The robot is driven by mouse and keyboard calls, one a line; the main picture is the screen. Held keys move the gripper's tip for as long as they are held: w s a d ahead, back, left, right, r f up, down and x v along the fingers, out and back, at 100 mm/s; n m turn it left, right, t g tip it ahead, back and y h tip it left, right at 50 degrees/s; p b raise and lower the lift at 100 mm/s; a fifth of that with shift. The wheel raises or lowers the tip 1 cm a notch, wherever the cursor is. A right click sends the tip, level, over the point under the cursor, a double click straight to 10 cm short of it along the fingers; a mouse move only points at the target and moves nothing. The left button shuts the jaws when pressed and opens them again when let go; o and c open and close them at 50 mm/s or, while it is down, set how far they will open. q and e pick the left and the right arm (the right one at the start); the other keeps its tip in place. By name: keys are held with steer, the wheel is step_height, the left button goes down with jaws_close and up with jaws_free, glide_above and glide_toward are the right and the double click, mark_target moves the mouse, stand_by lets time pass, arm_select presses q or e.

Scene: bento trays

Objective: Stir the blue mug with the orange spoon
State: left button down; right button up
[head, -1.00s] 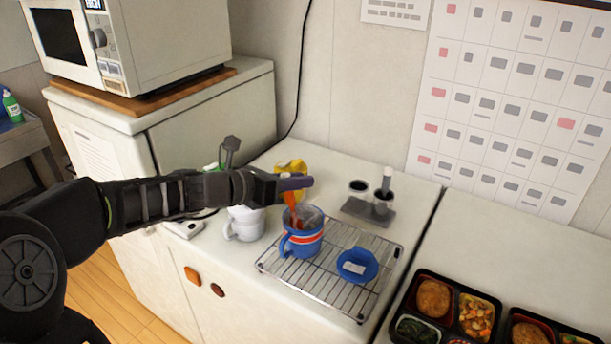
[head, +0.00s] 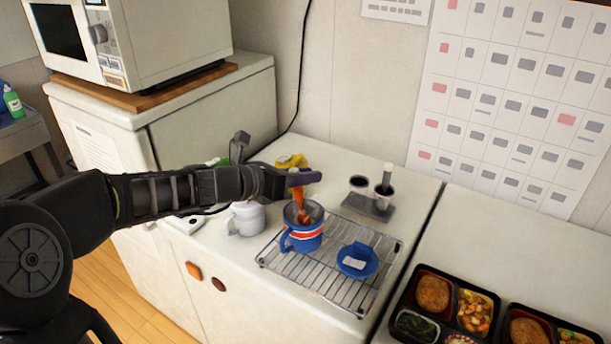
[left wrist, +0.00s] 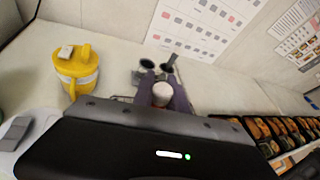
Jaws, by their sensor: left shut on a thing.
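The blue mug (head: 303,241), with a red and white band, stands upright on the wire rack (head: 338,292) in the head view. My left gripper (head: 304,178) is above the mug's mouth and shut on the orange spoon (head: 299,202). The spoon hangs down, tilted, and its lower end shows within the mug's rim. In the left wrist view my left gripper's fingers (left wrist: 164,92) close around a pale rounded end, which may be the spoon's handle top. The mug is hidden there. My right gripper does not show.
A blue lid-like piece (head: 357,264) lies on the rack, right of the mug. A white mug (head: 247,219) stands close on the left. A yellow mug (left wrist: 76,70) and a grey holder with dark cups (head: 371,206) are behind. Bento trays (head: 409,293) sit at right.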

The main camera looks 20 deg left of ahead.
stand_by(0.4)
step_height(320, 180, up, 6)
steer(key=p, duration=0.5)
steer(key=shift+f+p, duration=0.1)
steer(key=shift+p, duration=0.25)
stand_by(0.5)
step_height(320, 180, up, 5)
steer(key=p, duration=0.4)
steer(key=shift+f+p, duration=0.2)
steer(key=shift+p, duration=0.1)
stand_by(0.6)
